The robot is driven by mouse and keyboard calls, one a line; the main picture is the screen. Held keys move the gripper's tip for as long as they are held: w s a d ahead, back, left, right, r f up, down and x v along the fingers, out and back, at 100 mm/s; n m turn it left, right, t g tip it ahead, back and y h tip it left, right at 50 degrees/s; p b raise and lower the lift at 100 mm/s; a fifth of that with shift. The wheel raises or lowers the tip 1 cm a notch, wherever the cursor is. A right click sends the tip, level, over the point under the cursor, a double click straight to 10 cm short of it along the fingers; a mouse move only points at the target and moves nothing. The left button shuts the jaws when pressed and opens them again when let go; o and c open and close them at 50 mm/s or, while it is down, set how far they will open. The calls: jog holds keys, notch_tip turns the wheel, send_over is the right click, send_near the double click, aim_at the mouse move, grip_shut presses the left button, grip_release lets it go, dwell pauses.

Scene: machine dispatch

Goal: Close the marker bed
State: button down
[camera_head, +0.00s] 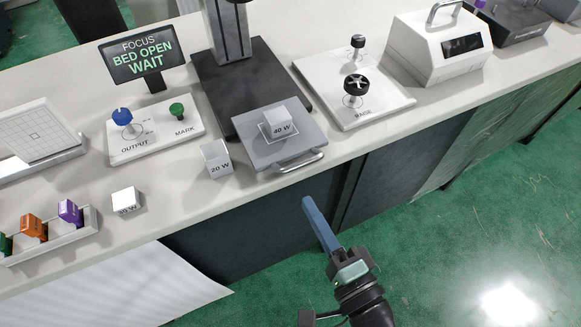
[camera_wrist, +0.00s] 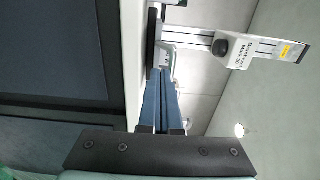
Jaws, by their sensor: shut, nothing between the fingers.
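The marker bed (camera_head: 262,150) is a grey sliding plate pulled out from the black base of the marking machine (camera_head: 210,85). A 40 W block (camera_head: 280,124) sits on it within a white outline. A silver handle (camera_head: 300,161) runs along its front edge. The display (camera_head: 143,52) reads "FOCUS BED OPEN WAIT". My gripper (camera_head: 307,201) is shut and empty, in front of the counter and below the handle, apart from it. In the wrist view my blue fingers (camera_wrist: 161,85) are together, pointing toward the counter edge; the marker's column (camera_wrist: 250,48) shows beyond.
A 20 W block (camera_head: 219,160) stands just left of the bed. Another block (camera_head: 127,203) and a rack of coloured stamps (camera_head: 50,235) lie further left. The OUTPUT and MARK panel (camera_head: 155,132) and a RAISE panel (camera_head: 375,105) flank the machine. The floor before the counter is clear.

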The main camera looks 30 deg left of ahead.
send_near(278, 152)
jog(key=x, duration=0.5)
jog(key=x, duration=0.5)
jog(key=shift+b, duration=0.35)
jog(key=shift+d+f, duration=0.1)
jog(key=shift+d, duration=0.05)
